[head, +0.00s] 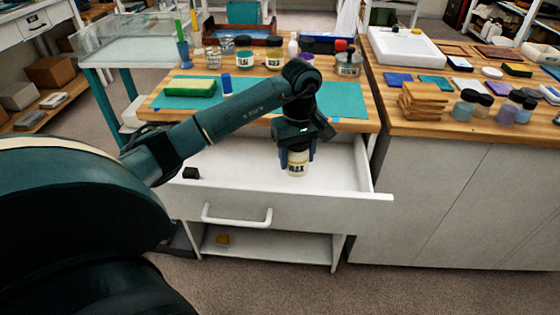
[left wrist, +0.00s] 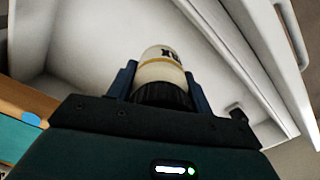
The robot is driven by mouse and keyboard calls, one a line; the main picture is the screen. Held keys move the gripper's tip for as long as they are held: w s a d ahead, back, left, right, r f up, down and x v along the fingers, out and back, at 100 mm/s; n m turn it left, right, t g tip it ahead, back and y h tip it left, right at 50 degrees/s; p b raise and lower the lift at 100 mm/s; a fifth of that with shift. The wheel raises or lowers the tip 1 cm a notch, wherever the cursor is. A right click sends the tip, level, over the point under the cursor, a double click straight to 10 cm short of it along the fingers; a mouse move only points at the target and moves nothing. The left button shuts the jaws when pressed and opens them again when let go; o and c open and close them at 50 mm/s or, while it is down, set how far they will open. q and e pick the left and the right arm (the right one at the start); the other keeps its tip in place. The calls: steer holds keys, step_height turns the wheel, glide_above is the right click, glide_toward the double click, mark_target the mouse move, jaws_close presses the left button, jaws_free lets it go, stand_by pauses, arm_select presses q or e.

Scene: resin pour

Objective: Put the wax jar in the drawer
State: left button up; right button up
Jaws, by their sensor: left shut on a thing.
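The wax jar (head: 297,169) is a cream jar with a dark "WAX" label, upright in my left gripper (head: 297,157). My left gripper is shut on it from above, with a finger on each side. The open white drawer (head: 345,185) surrounds the jar in the head view, and the jar is over or on its floor; I cannot tell if it touches. In the left wrist view the jar (left wrist: 160,70) sits between the blue fingers, its dark lid toward the gripper and the drawer's white interior (left wrist: 85,50) beyond. My right gripper is not in view.
A small black object (head: 191,173) lies at the drawer's left. The drawer's front has a white handle (head: 237,218). Above it, the wooden worktop holds a teal mat (head: 342,98), a green-yellow sponge (head: 190,88) and several jars. A cabinet (head: 450,195) stands at the right.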

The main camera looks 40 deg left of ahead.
mark_target(296, 176)
arm_select(q)
step_height(296, 176, down, 6)
steer(key=shift+f, duration=0.3)
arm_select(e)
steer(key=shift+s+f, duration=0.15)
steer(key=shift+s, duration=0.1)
arm_select(q)
steer(key=shift+f, duration=0.1)
steer(key=shift+f+b, duration=0.15)
steer(key=shift+b, duration=0.25)
steer(key=o, duration=1.1)
steer(key=shift+c, duration=0.2)
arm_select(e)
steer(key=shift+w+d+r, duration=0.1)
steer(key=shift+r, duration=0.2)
